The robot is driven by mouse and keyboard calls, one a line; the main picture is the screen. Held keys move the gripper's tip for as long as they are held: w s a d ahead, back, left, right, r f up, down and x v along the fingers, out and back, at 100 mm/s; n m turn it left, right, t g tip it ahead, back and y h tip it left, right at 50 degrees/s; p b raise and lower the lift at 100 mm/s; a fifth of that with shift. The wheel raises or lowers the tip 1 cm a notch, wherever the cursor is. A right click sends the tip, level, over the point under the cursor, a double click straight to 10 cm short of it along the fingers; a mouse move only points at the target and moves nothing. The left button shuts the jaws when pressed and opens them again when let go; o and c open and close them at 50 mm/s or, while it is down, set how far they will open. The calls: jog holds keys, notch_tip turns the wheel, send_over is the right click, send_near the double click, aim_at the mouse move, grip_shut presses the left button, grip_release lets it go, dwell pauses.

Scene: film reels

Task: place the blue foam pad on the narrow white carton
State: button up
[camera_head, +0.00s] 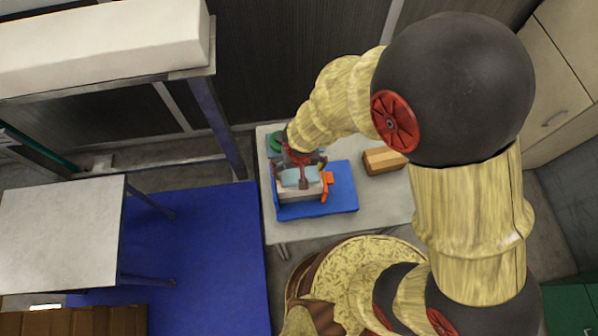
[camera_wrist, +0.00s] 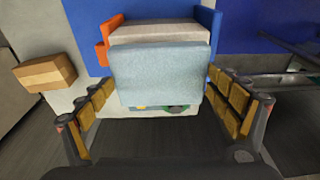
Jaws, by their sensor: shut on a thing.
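The blue foam pad (camera_wrist: 160,75) is a pale blue block held between the fingertips of my gripper (camera_wrist: 160,82). In the head view the pad (camera_head: 299,178) shows under my gripper (camera_head: 300,172), over the table. The narrow white carton (camera_wrist: 160,32) shows just beyond the pad in the wrist view, and the pad hides part of it. In the head view the carton (camera_head: 302,196) sits on a blue tray (camera_head: 343,190). The pad overlaps the carton in both views; I cannot tell whether they touch.
An orange object (camera_head: 327,185) stands close beside the carton. A brown wooden block (camera_head: 384,160) lies to the right on the pale table (camera_head: 395,198). A green item (camera_head: 276,142) is near my gripper at the back left. The table's front right is clear.

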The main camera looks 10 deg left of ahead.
aim_at(299, 172)
jog(key=shift+f, duration=1.55)
jog(key=shift+f, duration=0.1)
jog(key=o, duration=0.7)
jog(key=r, duration=0.4)
jog(key=s+r, duration=0.1)
jog(key=r, duration=0.7)
jog(key=shift+s+d+p, duration=0.15)
jog(key=shift+s+p, duration=0.15)
jog(key=shift+s, duration=0.05)
jog(key=shift+r, duration=0.15)
